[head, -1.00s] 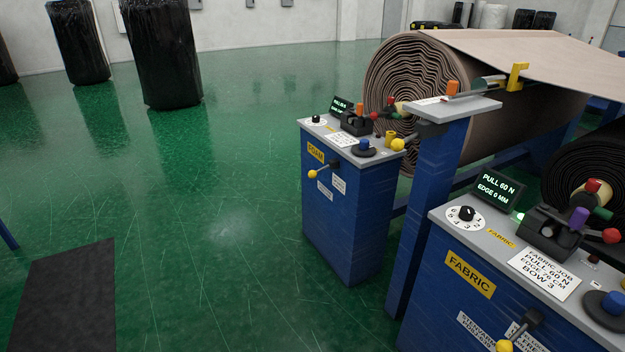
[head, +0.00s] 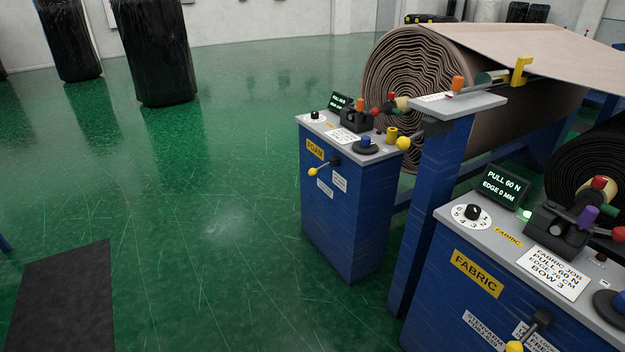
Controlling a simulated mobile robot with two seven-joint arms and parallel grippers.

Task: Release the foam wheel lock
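The foam console (head: 345,215) is a blue cabinet with a grey top and a yellow FOAM label (head: 315,149), near the middle of the head view. A lever with a yellow ball end (head: 313,171) sticks out of its front, pointing left and slightly down. White labels (head: 340,181) beside and below it are too small to read. The top carries a dial (head: 315,116), a small screen (head: 341,101), a black joystick block (head: 356,118) and a blue-topped round knob (head: 366,143). Which part is the wheel lock I cannot tell for certain. Neither gripper is in view.
The fabric console (head: 480,270) stands close at lower right, with its own yellow-ball lever (head: 515,346). A blue post (head: 432,210) stands between the consoles. A large beige roll (head: 420,75) is behind. Green floor (head: 210,230) is clear on the left, with a dark mat (head: 60,295).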

